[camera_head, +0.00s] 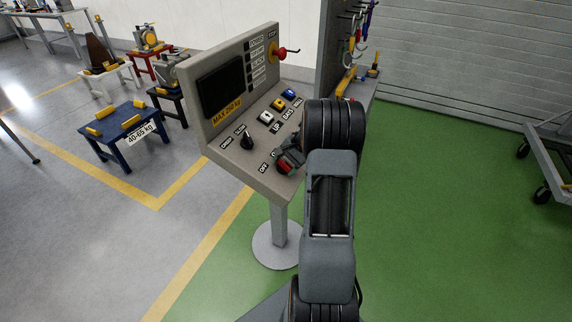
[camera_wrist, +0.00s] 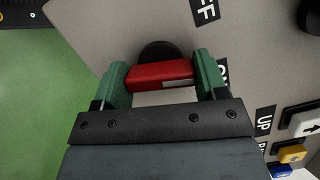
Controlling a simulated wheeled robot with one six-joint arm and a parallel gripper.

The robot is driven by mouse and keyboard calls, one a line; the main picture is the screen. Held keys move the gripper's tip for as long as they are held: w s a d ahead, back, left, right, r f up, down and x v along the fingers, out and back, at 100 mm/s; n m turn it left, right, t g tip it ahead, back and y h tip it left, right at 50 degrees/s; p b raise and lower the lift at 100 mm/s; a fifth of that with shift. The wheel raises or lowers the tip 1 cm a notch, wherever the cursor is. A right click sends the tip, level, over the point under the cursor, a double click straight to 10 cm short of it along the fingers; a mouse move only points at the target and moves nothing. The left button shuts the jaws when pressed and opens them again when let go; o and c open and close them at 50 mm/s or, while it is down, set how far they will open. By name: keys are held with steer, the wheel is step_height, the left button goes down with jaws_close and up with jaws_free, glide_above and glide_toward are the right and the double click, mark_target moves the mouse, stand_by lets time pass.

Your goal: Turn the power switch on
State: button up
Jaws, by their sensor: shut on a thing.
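The power switch is a red handle (camera_wrist: 158,74) on a dark round base, on the sloped face of the grey control console (camera_head: 222,150). In the head view the red switch (camera_head: 284,168) shows at the console's near corner, partly covered by my gripper (camera_head: 289,160). In the wrist view my gripper (camera_wrist: 160,78) has its green fingers on both ends of the red handle, shut on it. An OFF label (camera_wrist: 205,10) is at the top of the wrist view. Another label beside the right finger is partly hidden, likely ON.
A black knob (camera_head: 246,142), several push buttons and a red emergency stop (camera_head: 280,51) are on the console close by. A blue table (camera_head: 122,134) stands left. Green floor (camera_head: 440,220) on the right is mostly clear.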

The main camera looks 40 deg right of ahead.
steer(key=shift+r+m+t, duration=0.1)
steer(key=shift+m+t, duration=0.5)
steer(key=shift+m, duration=1.6)
steer(key=o, duration=0.9)
steer(key=shift+o, duration=0.2)
steer(key=b+v, duration=0.1)
steer(key=v, duration=1.2)
steer(key=shift+d+r+b, duration=0.25)
steer(key=shift+b, duration=0.15)
steer(key=shift+s, duration=0.15)
